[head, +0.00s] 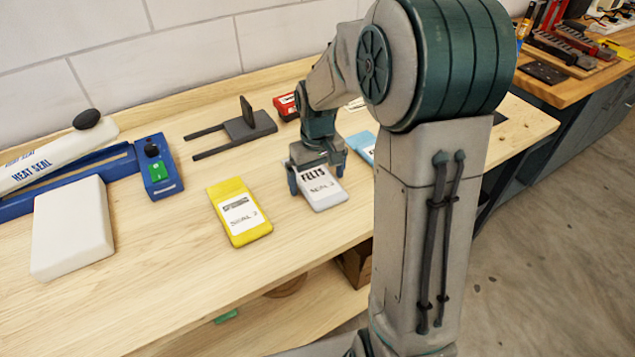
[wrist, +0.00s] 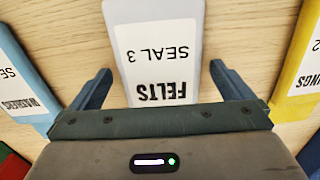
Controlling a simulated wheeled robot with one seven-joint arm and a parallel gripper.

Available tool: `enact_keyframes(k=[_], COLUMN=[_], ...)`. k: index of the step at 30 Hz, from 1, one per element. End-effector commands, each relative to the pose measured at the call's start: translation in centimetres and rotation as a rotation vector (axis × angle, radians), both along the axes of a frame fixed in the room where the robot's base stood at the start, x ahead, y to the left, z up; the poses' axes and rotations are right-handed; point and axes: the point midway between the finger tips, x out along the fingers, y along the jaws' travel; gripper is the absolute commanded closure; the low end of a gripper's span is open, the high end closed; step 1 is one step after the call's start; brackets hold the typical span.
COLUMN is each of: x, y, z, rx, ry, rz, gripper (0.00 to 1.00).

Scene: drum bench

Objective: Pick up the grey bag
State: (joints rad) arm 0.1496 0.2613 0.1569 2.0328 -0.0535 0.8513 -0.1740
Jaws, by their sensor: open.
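The grey bag (head: 326,200) lies flat on the wooden bench, with a white label reading FELTS and SEAL 3. My gripper (head: 318,181) is over its far end in the head view, with one finger on each side of the bag. In the wrist view the grey bag (wrist: 185,12) runs between the two open fingers of my gripper (wrist: 154,82), with a gap on both sides. The near part of the bag in the wrist view is hidden under the gripper body. I cannot tell whether the fingertips touch the bench.
A yellow bag (head: 262,229) lies left of the grey bag, and a blue bag (head: 361,140) lies to its right, partly hidden by my arm. A dark forked holder (head: 250,126), a red item (head: 286,104) and a blue heat sealer (head: 160,176) stand farther back. A white block (head: 72,228) is far left.

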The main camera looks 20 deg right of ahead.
Motion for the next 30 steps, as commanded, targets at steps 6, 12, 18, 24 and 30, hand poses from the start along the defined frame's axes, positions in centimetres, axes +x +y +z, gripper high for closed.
enact_keyframes(k=[6,12,18,24,30], x=[0.0,0.0,0.1,-0.1,-2.7], y=[0.0,0.0,0.0,-0.4,-4.4], z=[0.0,0.1,1.0,4.6,7.2], rx=[0.000,0.000,0.000,-0.002,-0.001], ry=[0.000,0.000,-0.004,-0.006,-0.005], rz=[0.000,0.000,-0.001,-0.003,-0.008], gripper=[0.44,0.44,0.44,0.44,0.44])
